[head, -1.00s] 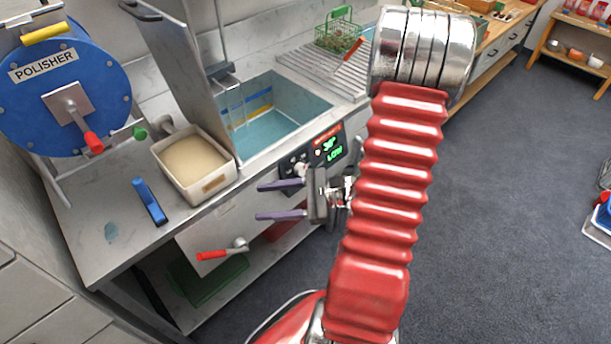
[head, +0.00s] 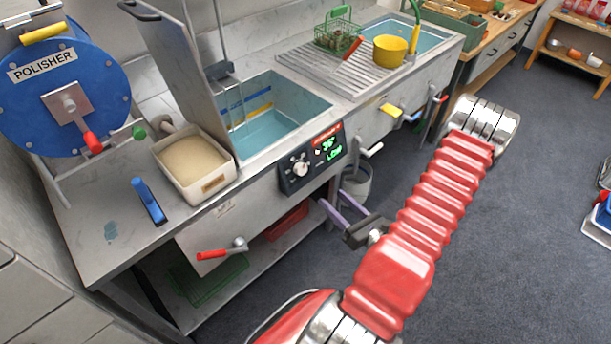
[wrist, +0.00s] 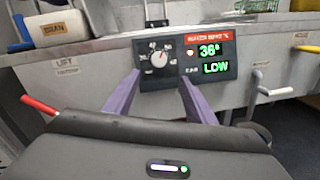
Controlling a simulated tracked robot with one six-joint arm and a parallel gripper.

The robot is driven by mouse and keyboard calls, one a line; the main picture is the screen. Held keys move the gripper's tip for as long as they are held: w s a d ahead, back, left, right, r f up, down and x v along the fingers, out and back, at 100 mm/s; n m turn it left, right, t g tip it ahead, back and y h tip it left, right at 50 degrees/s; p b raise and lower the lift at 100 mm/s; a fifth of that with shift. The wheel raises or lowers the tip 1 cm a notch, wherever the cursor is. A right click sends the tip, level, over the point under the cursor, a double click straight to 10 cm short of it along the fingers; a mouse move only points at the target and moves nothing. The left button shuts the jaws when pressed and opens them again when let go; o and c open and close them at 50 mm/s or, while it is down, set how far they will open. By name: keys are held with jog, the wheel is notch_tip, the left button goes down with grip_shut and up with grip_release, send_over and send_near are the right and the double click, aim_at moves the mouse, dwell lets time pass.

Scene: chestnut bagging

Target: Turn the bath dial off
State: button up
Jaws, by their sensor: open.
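The bath dial (head: 299,168) is a white round knob on a black control panel (head: 325,159) on the front of the bath (head: 270,125). My gripper (head: 330,205) has two purple fingers and is open and empty. It is below and right of the dial in the head view, apart from it. In the wrist view the dial shows between and beyond the fingers of my gripper (wrist: 156,85).
A red-handled lever (head: 216,254) sticks out left of the panel. A white lever (head: 370,150) and a grey bucket (head: 356,185) are right of it. A tub of tan material (head: 195,165) and a blue-handled tool (head: 149,200) are on the counter. Open floor lies right.

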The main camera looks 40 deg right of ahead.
aim_at(302, 171)
jog(key=shift+w, duration=0.15)
jog(key=shift+w+d, duration=0.15)
jog(key=shift+w, duration=2.1)
jog(key=shift+w+d, duration=0.2)
jog(key=shift+w, duration=2.1)
jog(key=shift+w+d, duration=0.15)
jog(key=shift+w, duration=2.1)
jog(key=shift+c, duration=0.6)
jog(key=c, duration=0.9)
jog(key=shift+a, duration=0.2)
jog(key=shift+d, duration=0.1)
